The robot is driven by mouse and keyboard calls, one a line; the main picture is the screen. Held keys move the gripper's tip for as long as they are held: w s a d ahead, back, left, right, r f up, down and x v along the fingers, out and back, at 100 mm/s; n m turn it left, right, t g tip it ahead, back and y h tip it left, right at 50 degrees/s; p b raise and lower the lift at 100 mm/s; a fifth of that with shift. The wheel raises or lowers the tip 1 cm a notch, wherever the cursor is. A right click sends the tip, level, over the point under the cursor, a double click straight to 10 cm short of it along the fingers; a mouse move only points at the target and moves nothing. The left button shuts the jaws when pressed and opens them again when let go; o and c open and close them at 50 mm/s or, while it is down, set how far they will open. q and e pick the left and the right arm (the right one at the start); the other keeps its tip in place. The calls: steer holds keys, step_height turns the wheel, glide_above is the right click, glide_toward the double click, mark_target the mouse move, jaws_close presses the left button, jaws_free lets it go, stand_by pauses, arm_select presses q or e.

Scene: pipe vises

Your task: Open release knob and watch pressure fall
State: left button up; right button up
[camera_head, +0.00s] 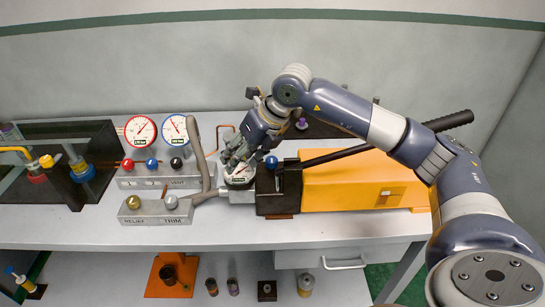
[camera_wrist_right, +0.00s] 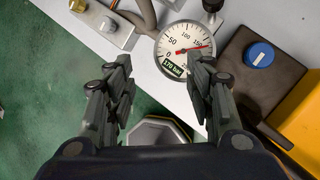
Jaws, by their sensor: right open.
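A blue knob (camera_head: 271,162) sits on the dark end block of a yellow hand pump (camera_head: 340,182). In the right wrist view the blue knob (camera_wrist_right: 260,54), with a white bar on top, is right of my fingers. A pump gauge (camera_head: 238,180) stands just left of the block. In the wrist view this gauge (camera_wrist_right: 184,42) has a red needle past 150 and a green label reading 170 bar. My right gripper (camera_head: 236,152) is open and empty above the gauge, apart from the blue knob. It also shows in the wrist view (camera_wrist_right: 160,75). My left gripper is out of view.
A block (camera_head: 155,210) marked RELIEF and TRIM has brass and silver knobs. Behind it, a manifold (camera_head: 160,178) carries red, blue and black knobs under two round gauges (camera_head: 140,131). The black pump lever (camera_head: 335,155) slants behind my right arm. The front bench top is clear.

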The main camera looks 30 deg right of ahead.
mark_target(272, 159)
steer(key=d+r+m+h, duration=0.2)
steer(key=d+h, duration=0.2)
steer(key=d, duration=0.7)
steer(key=p+x, duration=0.1)
steer(key=x, duration=0.5)
steer(key=p+x, duration=0.1)
steer(key=x, duration=0.3)
steer(key=shift+s+f+p, duration=0.25)
steer(key=shift+s+p, duration=0.05)
steer(key=c, duration=1.1)
